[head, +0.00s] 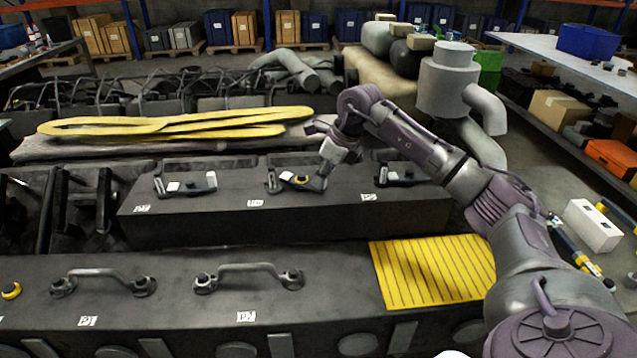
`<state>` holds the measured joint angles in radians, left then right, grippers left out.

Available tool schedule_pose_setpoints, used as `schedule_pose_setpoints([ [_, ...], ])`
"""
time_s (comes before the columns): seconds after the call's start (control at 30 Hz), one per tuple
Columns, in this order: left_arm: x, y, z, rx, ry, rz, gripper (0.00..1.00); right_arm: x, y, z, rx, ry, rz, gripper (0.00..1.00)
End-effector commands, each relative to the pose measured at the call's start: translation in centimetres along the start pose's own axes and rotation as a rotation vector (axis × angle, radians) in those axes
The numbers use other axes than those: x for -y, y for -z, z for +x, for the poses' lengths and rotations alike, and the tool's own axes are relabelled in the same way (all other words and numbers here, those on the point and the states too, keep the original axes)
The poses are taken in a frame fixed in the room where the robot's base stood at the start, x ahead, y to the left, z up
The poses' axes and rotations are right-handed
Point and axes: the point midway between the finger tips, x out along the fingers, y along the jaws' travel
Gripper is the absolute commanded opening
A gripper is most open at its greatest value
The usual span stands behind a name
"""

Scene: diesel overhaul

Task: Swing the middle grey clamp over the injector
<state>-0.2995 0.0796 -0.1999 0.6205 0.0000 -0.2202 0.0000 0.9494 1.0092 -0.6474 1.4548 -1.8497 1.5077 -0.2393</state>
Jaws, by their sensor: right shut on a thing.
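Three grey clamps sit in a row on the dark engine block (230,222). The middle grey clamp (275,181) lies near the block's centre, with a small white part and a yellow ring (303,180) beside its arm. My right gripper (322,180) reaches down from the right and is shut on the right-hand end of the middle clamp; its fingers partly hide that end. I cannot clearly make out the injector under or beside the clamp. The left clamp (186,184) and the right clamp (400,176) stand apart from the gripper. My left gripper is not in view.
A yellow slatted mat (432,271) and two grey handles (248,274) lie on the nearer block. Yellow slings (180,125) lie behind the clamps. A grey exhaust-like pipe (450,80) stands at the back right. The block top between the clamps is clear.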

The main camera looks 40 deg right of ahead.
Motion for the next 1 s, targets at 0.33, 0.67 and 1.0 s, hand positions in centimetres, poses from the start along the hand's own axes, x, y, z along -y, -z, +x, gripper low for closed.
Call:
schedule_pose_setpoints([
  [0.33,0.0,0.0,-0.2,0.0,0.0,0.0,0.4,1.8,-0.4,-0.1,0.003,-0.114,-0.276,0.0],
  [0.67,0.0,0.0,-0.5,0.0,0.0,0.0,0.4,2.6,-0.8,0.1,0.002,-0.183,-0.448,0.0],
  [1.0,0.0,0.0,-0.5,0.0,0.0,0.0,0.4,2.9,-0.9,0.1,0.002,-0.206,-0.506,0.0],
])
